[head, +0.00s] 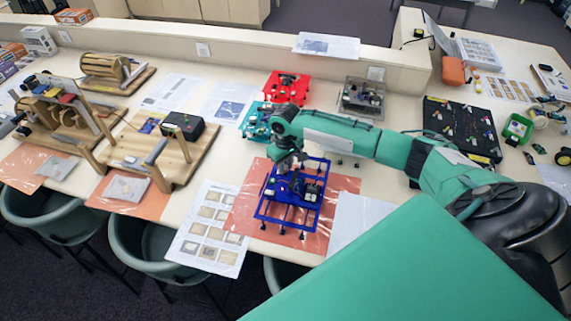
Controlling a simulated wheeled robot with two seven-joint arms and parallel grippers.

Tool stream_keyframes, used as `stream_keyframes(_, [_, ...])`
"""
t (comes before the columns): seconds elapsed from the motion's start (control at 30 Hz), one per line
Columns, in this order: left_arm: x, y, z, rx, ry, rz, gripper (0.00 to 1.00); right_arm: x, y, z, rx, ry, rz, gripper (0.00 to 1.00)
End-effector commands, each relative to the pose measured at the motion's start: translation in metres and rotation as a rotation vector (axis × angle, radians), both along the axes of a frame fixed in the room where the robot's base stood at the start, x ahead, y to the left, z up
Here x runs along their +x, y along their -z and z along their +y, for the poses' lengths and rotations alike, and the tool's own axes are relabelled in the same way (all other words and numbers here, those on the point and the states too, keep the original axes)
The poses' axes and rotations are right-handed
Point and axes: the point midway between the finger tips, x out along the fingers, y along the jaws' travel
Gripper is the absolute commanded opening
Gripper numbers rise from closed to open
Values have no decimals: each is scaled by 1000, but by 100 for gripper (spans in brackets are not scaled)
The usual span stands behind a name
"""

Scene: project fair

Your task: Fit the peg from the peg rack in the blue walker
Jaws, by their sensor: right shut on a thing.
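The blue walker (318,205), an open blue frame on several short dark legs, stands on a clear orange-red mat (245,215) near the table's front edge. My right gripper (287,168) reaches in from the right and is over the walker's back left part, pointing down. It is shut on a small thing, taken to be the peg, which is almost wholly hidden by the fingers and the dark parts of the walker. I cannot tell whether the peg touches the walker. I cannot make out the peg rack for certain. My left gripper is not in view.
A red walker (287,86) and a teal one (256,122) stand behind. A wooden stand with a black box (191,127) is to the left. Printed sheets (212,228) lie beside the mat. A black board (462,125) is at the right. Chairs line the front edge.

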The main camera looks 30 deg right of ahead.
Motion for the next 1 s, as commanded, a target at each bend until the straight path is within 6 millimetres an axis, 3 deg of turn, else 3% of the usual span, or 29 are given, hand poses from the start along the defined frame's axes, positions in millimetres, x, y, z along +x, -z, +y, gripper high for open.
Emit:
stream_keyframes(0.9, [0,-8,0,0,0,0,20,0,2,1,1,0,0,0])
stream_keyframes(0.93, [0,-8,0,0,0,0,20,0,2,1,1,0,0,21])
stream_keyframes(1.0, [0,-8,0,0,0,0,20,0,2,1,1,0,0,35])
